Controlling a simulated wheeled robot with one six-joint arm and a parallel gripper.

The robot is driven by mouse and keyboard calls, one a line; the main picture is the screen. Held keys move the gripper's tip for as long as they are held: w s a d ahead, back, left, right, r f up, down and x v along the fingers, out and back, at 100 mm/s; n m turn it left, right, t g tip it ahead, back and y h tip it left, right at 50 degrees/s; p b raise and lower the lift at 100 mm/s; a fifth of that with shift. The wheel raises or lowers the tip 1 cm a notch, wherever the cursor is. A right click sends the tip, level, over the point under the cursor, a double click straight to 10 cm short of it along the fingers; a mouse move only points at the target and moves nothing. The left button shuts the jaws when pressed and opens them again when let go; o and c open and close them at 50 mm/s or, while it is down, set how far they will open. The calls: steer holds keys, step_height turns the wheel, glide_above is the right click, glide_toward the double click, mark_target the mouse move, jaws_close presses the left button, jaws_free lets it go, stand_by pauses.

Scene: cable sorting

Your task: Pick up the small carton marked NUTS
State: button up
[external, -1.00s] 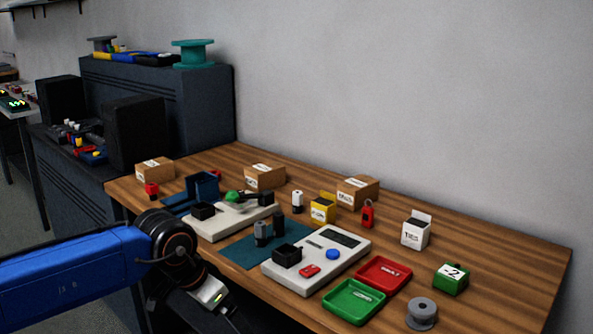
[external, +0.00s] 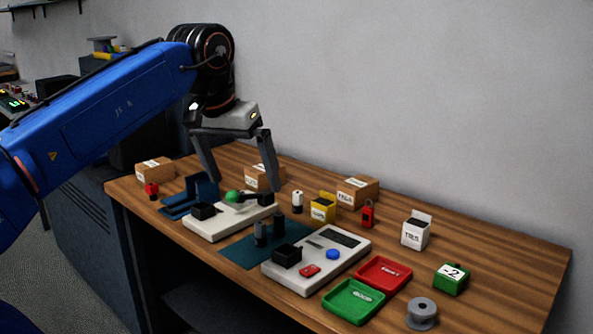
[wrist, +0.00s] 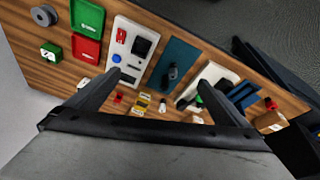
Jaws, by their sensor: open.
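Three small brown cartons with white labels stand along the back of the wooden table: one at the left (external: 152,173), one in the middle (external: 253,183) and one further right (external: 357,194). Their labels are too small to read, so I cannot tell which is marked NUTS. My gripper (external: 246,185) is open and empty, pointing down above the left part of the table. In the external view one finger overlaps the middle carton; contact cannot be told. In the wrist view the left carton (wrist: 270,122) shows at the right, outside the open fingers (wrist: 162,70).
A pale device with a green knob (external: 232,196) lies below my gripper, beside a blue stand (external: 190,196). A yellow box (external: 322,209), a white carton (external: 415,233), a grey device (external: 318,262), and red (external: 383,274) and green trays (external: 353,302) lie to the right.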

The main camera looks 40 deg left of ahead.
steer(key=w+a+r+n+g, duration=0.1)
steer(key=w+a+r+n, duration=0.15)
steer(key=w, duration=0.35)
steer(key=w+a+r+n, duration=0.1)
steer(key=w+a+n, duration=0.1)
steer(key=w+a, duration=0.3)
steer(key=n+g, duration=0.3)
steer(key=n, duration=0.6)
glide_above(265, 177)
steer(key=w+a, duration=0.3)
step_height(265, 177, down, 10)
steer(key=shift+w+a+f, duration=0.1)
steer(key=shift+f, duration=5.8)
steer(key=c, duration=1)
